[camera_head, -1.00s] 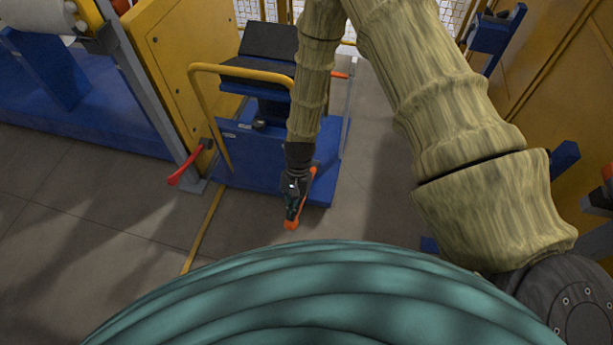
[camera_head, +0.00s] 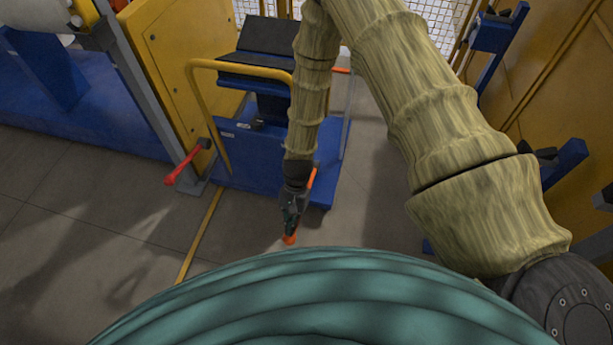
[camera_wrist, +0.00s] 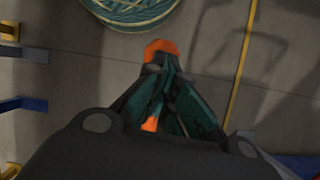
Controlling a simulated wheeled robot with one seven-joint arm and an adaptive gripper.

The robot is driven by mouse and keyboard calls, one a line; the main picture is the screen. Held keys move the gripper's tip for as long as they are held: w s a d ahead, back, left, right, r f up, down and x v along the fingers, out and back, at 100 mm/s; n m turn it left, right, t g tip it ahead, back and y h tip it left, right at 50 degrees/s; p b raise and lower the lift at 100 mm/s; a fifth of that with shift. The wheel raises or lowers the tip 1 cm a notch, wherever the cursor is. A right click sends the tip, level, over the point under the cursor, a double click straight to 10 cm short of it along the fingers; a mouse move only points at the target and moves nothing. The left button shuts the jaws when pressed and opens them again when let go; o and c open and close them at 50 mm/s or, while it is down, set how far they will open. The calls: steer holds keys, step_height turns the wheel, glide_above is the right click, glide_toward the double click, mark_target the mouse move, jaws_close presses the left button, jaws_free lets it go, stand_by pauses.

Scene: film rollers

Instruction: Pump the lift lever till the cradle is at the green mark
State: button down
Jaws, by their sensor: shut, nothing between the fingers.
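The lift cart has a blue base (camera_head: 230,172), a yellow hoop handle (camera_head: 195,85) and a black V-shaped cradle (camera_head: 262,66) on top. A short orange piece (camera_head: 341,71) shows right of the cradle, beside a pale upright post (camera_head: 347,110). I cannot make out the green mark. An orange lift lever (camera_head: 289,240) reaches out from the cart, partly hidden by my gripper (camera_head: 290,226). My gripper is shut and empty, at the lever's outer end. In the wrist view, the lever's orange tip (camera_wrist: 160,48) shows just beyond the fingertips (camera_wrist: 163,68); I cannot tell whether they touch.
A yellow floor line (camera_head: 200,235) runs by the cart. Blue-and-yellow machinery stands at the right. The floor left of the line is clear.

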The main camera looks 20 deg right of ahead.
steer(key=shift+b+x, duration=0.4)
steer(key=shift+x, duration=0.7)
steer(key=p+v, duration=0.9)
steer(key=v, duration=1)
steer(key=shift+w+d, duration=0.35)
steer(key=shift+w, duration=0.1)
steer(key=shift+s+f, duration=0.1)
steer(key=shift+f, duration=0.1)
steer(key=s+a+b+x, duration=0.1)
steer(key=b+x, duration=0.1)
steer(key=x, duration=0.4)
steer(key=shift+s, duration=0.15)
steer(key=shift+b+x, duration=1.6)
steer(key=shift+x, duration=1.65)
